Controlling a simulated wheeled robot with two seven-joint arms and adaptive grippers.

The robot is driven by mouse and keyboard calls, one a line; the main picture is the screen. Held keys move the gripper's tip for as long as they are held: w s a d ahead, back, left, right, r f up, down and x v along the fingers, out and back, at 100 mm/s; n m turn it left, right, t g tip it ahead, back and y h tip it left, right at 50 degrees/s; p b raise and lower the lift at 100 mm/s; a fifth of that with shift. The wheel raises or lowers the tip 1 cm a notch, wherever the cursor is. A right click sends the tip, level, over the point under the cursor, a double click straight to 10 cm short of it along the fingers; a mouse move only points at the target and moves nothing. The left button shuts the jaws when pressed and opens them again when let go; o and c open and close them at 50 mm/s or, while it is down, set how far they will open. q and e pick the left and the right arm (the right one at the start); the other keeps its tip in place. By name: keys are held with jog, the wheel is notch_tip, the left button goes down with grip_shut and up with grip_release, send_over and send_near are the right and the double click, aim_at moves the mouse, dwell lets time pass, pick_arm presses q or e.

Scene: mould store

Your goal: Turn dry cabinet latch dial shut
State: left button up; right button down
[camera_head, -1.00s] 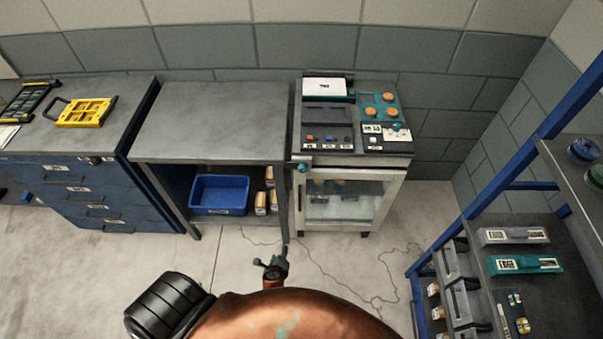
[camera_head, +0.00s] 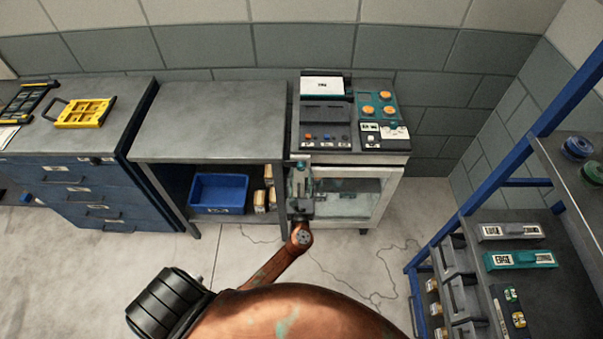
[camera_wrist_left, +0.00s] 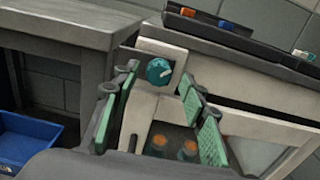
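The dry cabinet (camera_head: 352,194) stands right of the grey bench, with a pale frame and a glass door. Its teal latch dial (camera_wrist_left: 159,70) sits on a pale plate at the door's upper left corner, with a light pointer mark on its face. My left gripper (camera_head: 301,172) is in front of that corner and hides most of the dial in the head view. In the left wrist view the gripper (camera_wrist_left: 160,108) is open, its green-padded fingers spread either side of the dial's line, apparently short of it and empty. My right gripper is not in view.
A control panel (camera_head: 327,113) with buttons and orange knobs tops the cabinet. A blue bin (camera_head: 219,193) sits on the grey bench's (camera_head: 212,108) lower shelf. A blue-framed rack (camera_head: 500,183) stands at the right. The floor before the cabinet is clear.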

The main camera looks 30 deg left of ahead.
pick_arm(q)
jog(key=shift+w+a, duration=0.4)
jog(key=shift+w, duration=0.15)
jog(key=shift+c, duration=0.7)
grip_shut()
